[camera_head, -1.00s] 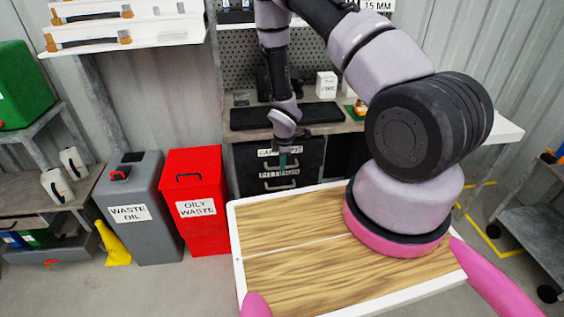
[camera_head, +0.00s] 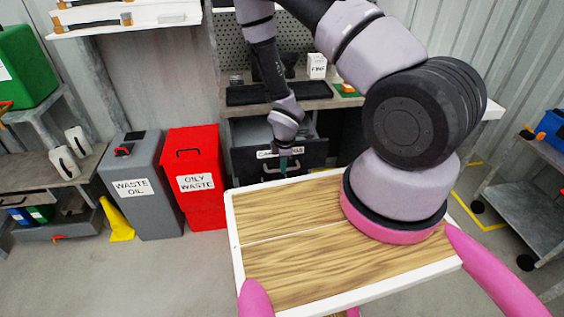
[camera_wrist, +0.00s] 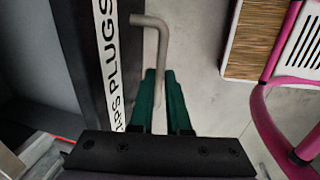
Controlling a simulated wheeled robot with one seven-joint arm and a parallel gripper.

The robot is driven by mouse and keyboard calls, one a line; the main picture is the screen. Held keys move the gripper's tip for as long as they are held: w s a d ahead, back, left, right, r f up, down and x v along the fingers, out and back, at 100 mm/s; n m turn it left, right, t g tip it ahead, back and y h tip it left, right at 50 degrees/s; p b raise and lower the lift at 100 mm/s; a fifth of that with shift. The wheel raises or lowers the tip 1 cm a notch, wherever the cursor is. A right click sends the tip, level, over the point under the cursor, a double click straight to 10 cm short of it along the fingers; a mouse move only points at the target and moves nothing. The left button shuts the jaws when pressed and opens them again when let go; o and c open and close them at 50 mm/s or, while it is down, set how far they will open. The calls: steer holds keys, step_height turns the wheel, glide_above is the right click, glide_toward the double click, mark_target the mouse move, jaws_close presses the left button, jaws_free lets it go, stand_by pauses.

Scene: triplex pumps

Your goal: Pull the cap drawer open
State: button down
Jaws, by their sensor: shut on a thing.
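The cap drawer (camera_head: 250,160) is a dark drawer under the bench, with a white label ending in "PLUGS" (camera_wrist: 108,60) in the wrist view. It stands out from the cabinet, and part of its dark inside shows in the head view. My gripper (camera_head: 284,166) is at the drawer's front, to the right of the label's middle. In the wrist view its green fingers (camera_wrist: 160,100) are shut on the grey bar handle (camera_wrist: 157,50).
A grey waste oil bin (camera_head: 140,185) and a red oily waste bin (camera_head: 195,175) stand left of the drawer. A yellow cone (camera_head: 117,220) is by the grey bin. The bench top (camera_head: 235,108) holds a keyboard and boxes. A grey cart (camera_head: 535,190) stands at right.

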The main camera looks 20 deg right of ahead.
steer(key=shift+s, duration=0.1)
steer(key=c, duration=0.9)
jaws_free()
steer(key=r, duration=0.3)
steer(key=s+r, duration=0.1)
steer(key=r, duration=0.3)
steer(key=s+r, duration=0.1)
steer(key=r, duration=0.2)
steer(key=shift+a+r, duration=0.1)
steer(key=shift+r, duration=0.2)
